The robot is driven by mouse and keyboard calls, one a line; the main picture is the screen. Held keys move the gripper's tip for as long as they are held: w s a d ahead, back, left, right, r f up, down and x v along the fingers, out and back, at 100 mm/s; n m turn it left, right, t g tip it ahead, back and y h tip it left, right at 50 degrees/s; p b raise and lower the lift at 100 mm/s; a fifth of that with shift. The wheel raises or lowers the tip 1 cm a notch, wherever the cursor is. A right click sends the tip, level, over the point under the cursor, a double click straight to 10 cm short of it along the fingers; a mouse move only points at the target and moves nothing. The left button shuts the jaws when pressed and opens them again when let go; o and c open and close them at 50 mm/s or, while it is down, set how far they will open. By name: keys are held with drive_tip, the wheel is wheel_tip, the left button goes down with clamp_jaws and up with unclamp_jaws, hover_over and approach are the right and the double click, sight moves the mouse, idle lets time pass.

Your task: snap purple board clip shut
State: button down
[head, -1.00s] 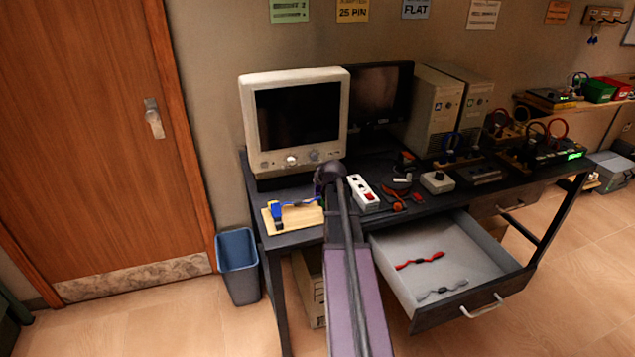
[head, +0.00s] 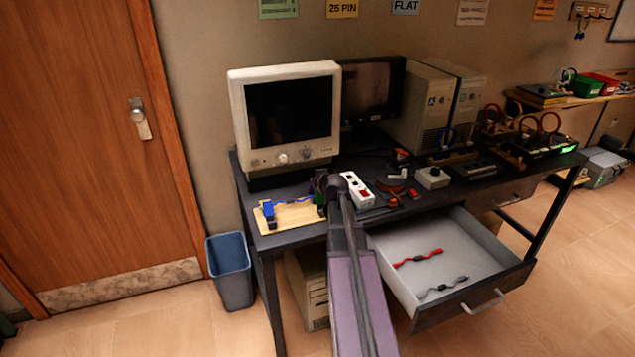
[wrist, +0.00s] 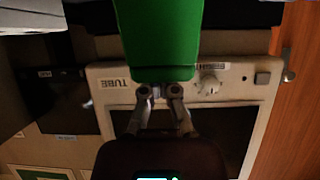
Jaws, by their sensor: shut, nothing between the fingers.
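A wooden board (head: 292,217) lies at the left front of the desk. A blue clip (head: 268,213) stands at its left end, with a blue cable (head: 292,201) running right from it. Small green (head: 321,198) and purple (head: 318,184) parts show at the board's right end, mostly hidden by my arm. I cannot tell whether the purple part is the clip, or whether it is open. In the wrist view my gripper (wrist: 159,92) is shut and empty, its fingertips at the lower edge of a large green block (wrist: 158,40). I cannot tell whether they touch.
A cream monitor (head: 285,112) stands behind the board. A white power strip (head: 357,190) lies right of my arm. An open drawer (head: 395,275) with red and grey cables juts out at front right. A blue bin (head: 230,272) stands on the floor left of the desk.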

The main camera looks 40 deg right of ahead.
drive_tip(key=shift+s+a+f+b, duration=0.3)
drive_tip(key=shift+s+a+f, duration=0.15)
drive_tip(key=shift+s, duration=0.35)
drive_tip(key=shift+r, duration=0.2)
drive_tip(key=shift+r+p, duration=0.65)
drive_tip(key=shift+p, duration=0.1)
idle(0.6)
